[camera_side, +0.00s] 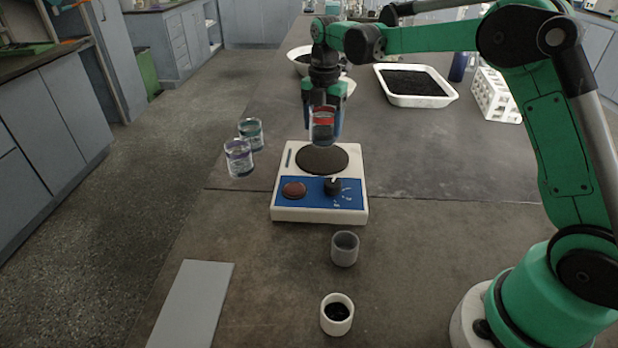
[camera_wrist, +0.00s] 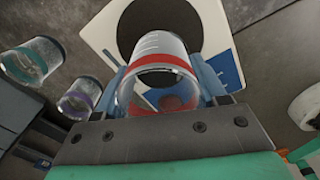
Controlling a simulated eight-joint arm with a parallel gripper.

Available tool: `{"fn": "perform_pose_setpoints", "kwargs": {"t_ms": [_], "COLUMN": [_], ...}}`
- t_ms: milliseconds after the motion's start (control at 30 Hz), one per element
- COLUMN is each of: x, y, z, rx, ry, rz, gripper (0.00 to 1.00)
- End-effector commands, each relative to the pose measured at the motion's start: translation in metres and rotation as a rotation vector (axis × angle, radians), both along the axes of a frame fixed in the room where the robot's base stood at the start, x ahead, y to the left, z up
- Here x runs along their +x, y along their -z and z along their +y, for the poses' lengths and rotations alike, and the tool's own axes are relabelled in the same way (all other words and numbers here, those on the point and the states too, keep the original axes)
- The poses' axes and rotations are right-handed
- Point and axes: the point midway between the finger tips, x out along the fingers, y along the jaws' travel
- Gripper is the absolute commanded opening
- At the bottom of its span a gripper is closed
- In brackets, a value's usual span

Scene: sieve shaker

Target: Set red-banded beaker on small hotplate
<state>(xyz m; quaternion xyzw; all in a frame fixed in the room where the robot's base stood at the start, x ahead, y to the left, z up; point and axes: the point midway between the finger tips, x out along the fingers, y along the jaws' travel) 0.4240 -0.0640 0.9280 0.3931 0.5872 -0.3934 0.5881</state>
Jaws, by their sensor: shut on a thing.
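The red-banded beaker (camera_side: 322,126) is clear glass with a red band near its top. My gripper (camera_side: 322,112) is shut on it, one finger on each side, and holds it upright. In the wrist view the beaker (camera_wrist: 162,80) sits between the fingers of my gripper (camera_wrist: 170,85). The small hotplate (camera_side: 319,215) has a white body, a blue front panel with a red knob and a black knob, and a dark round plate (camera_side: 322,159). The beaker appears above or just behind the plate; the exact gap is hard to tell.
A purple-banded beaker (camera_side: 239,159) and a teal-banded beaker (camera_side: 251,134) stand left of the hotplate. A grey cup (camera_side: 344,249) and a white cup (camera_side: 337,315) stand in front. A white tray (camera_side: 416,101) and a white rack (camera_side: 494,98) stand at the back right.

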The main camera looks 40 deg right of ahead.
Motion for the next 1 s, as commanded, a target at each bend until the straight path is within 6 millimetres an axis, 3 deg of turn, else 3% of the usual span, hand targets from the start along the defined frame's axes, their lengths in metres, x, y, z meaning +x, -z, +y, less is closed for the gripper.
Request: {"fn": "perform_pose_setpoints", "kwargs": {"t_ms": [233, 633, 667, 733, 767, 1000], "x": [0.000, 0.000, 0.000, 0.000, 0.000, 0.000], "y": [0.031, 0.036, 0.036, 0.036, 0.036, 0.036], "z": [0.000, 0.001, 0.001, 0.001, 0.001, 0.001], "rx": [0.000, 0.000, 0.000, 0.000, 0.000, 0.000], "ry": [-0.001, -0.001, -0.001, -0.001, -0.001, -0.001], "rz": [0.000, 0.000, 0.000, 0.000, 0.000, 0.000], "gripper": [0.08, 0.08, 0.70, 0.90, 0.96, 0.96]}}
